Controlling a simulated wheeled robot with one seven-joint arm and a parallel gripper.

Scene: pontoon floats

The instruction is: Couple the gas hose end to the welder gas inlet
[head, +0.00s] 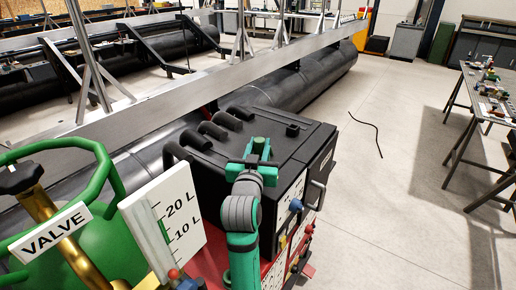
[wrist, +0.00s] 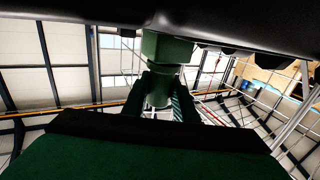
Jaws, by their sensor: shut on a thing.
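My gripper (head: 256,172) is above the right part of the black welder (head: 285,135) in the head view. It is shut on a green, stepped fitting, which looks like the gas hose end (wrist: 166,62). In the wrist view the fitting stands between the two dark fingers (wrist: 160,97), its wider part beyond their tips. In the head view only a small dark top of it (head: 258,145) shows. The welder's side panel (head: 297,190) carries white labels and a blue knob-like part. I cannot make out which part is the gas inlet. The fitting looks apart from the panel.
A green gas bottle (head: 85,245) with a valve sign (head: 50,232) and a litre scale (head: 168,222) stands close at left. A long steel beam and black pontoon pipes (head: 305,80) lie behind. A black cable (head: 368,124) lies on open floor. A workbench (head: 490,98) stands right.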

